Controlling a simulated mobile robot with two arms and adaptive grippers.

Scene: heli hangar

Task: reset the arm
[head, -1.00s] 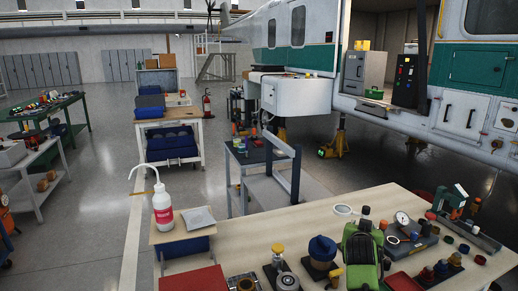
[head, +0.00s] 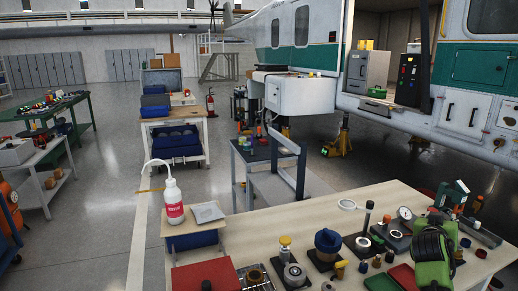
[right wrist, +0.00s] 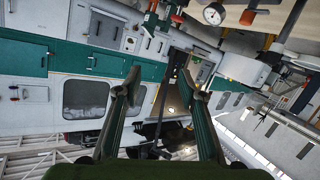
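My right arm's green and black end (head: 432,262) shows at the lower right of the head view, over the right part of the workbench. In the right wrist view my right gripper (right wrist: 160,82) has its two dark green fingers spread wide apart. Nothing is held between them. The wrist view is tilted and looks past the fingers at the white and green helicopter (right wrist: 90,97). My left gripper is not in the head view.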

